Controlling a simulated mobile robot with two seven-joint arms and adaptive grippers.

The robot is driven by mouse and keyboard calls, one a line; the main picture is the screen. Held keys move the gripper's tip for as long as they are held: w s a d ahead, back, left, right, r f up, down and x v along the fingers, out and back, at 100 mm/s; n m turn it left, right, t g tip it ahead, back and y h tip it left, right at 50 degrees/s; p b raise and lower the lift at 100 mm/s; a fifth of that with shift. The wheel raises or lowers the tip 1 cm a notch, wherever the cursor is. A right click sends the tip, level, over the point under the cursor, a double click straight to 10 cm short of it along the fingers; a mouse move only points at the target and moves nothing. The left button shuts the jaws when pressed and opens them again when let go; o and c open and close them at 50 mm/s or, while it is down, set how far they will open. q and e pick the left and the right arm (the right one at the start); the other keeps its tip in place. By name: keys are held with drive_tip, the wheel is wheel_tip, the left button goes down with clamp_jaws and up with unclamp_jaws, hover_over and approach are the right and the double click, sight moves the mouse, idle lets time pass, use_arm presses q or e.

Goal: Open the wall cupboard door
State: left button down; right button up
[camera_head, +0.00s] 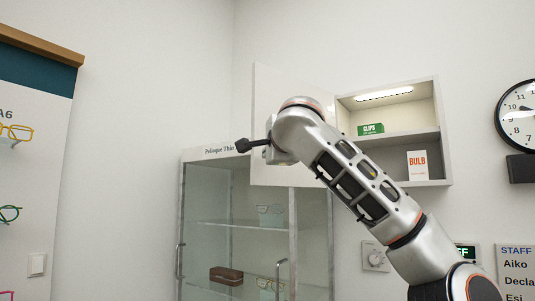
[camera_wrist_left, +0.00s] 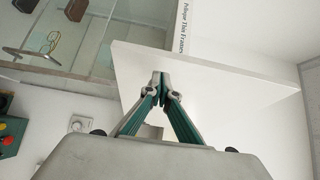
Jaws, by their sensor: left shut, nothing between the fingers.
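The white wall cupboard (camera_head: 446,150) stands open in the head view, its lit inside and one shelf showing. Its door (camera_head: 265,100) is swung out on the left side, partly hidden behind an arm of mine. That arm enters from the lower right, and its fingers are hidden. In the left wrist view my left gripper (camera_wrist_left: 161,75) is shut and empty, its fingertips together in front of the white door panel (camera_wrist_left: 225,85). Whether the tips touch the panel I cannot tell. My right gripper is not in view.
A glass display case (camera_head: 182,225) with eyeglasses and a brown case (camera_head: 226,275) stands below the door. The cupboard holds a green box (camera_head: 370,129) and a white box (camera_head: 417,166). A clock (camera_head: 520,115) and a dial (camera_head: 375,257) are on the wall.

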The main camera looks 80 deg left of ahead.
use_arm(q)
drive_tip(key=s+d+b, duration=0.1)
drive_tip(key=s+d, duration=0.5)
drive_tip(key=d, duration=0.3)
drive_tip(key=shift+s+d, duration=0.2)
drive_tip(key=shift+s, duration=0.05)
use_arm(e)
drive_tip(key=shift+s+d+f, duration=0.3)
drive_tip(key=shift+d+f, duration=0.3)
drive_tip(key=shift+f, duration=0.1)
